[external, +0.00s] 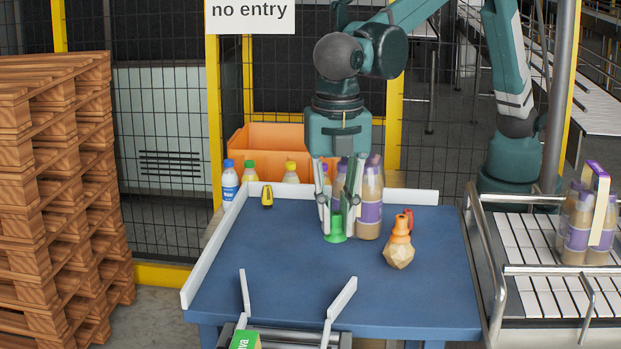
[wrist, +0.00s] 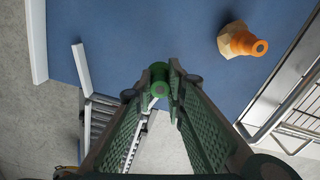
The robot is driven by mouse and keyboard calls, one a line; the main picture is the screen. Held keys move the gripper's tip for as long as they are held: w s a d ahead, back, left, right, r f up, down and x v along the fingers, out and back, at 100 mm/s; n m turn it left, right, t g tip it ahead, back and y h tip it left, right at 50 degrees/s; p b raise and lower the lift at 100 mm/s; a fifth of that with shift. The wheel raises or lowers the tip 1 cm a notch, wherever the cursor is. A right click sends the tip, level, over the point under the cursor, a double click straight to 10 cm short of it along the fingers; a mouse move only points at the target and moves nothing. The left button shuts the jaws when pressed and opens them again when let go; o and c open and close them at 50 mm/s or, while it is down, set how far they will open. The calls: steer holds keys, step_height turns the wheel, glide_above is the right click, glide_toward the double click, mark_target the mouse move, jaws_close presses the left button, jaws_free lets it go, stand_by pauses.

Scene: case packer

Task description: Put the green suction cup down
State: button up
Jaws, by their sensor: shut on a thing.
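The green suction cup (external: 335,232) is at the blue table (external: 290,275), left of a bottle with a purple label. My gripper (external: 338,212) points straight down and is shut on the cup's upper part. In the wrist view, the green suction cup (wrist: 159,74) shows between the fingertips of my gripper (wrist: 163,88). The cup's flared base is low, at or just above the tabletop; I cannot tell whether it touches. The fingers hide part of the cup.
A purple-labelled bottle (external: 369,205) stands close right of my gripper. A yellow-black item (external: 267,196) lies back left. The left and front table surface is clear.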

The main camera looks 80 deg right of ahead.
steer(key=w+d, duration=0.4)
steer(key=w, duration=0.3)
steer(key=w+d, duration=0.5)
steer(key=w, duration=0.3)
steer(key=shift+w+b, duration=0.3)
steer(key=shift+b, duration=0.1)
steer(key=shift+r, duration=0.1)
steer(key=shift+f, duration=3.15)
steer(key=shift+f+p, duration=0.35)
steer(key=shift+f, duration=1.55)
steer(key=shift+f, duration=0.15)
steer(key=o, duration=0.8)
